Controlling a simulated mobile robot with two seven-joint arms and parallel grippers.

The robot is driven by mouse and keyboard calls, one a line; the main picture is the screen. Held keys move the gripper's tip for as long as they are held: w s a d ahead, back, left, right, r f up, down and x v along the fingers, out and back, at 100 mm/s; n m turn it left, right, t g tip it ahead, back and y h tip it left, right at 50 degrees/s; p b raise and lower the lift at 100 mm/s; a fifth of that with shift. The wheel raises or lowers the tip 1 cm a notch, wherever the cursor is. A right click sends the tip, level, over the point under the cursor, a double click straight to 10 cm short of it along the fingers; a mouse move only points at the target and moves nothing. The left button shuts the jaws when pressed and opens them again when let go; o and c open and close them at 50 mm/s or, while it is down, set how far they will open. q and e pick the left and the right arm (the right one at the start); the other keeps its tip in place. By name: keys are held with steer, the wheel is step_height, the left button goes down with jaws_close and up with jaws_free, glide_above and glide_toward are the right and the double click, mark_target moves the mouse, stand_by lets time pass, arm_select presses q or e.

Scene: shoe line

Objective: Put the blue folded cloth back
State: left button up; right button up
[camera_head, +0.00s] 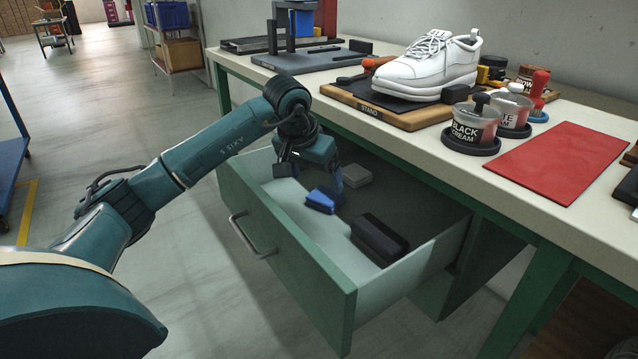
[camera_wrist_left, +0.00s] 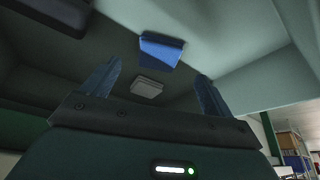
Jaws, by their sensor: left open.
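The blue folded cloth (camera_head: 321,200) lies on the floor of the open drawer (camera_head: 297,248), near its middle. It also shows in the left wrist view (camera_wrist_left: 161,50), beyond my fingertips and apart from them. My left gripper (camera_head: 308,182) is inside the drawer space, just behind and to the left of the cloth in the head view. Its two fingers are spread and nothing is between them, as the left wrist view (camera_wrist_left: 152,82) shows. My right gripper is in neither view.
A grey block (camera_head: 356,175) and a black case (camera_head: 379,238) lie in the drawer by the cloth. The worktop above holds a white shoe (camera_head: 430,66) on a stand, cream pots (camera_head: 472,128) and a red mat (camera_head: 562,160). The floor left of the drawer is clear.

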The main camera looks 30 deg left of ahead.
arm_select(q)
steer(key=p+v, duration=0.1)
steer(key=v, duration=0.4)
steer(key=shift+s+r, duration=0.1)
steer(key=shift+r, duration=0.1)
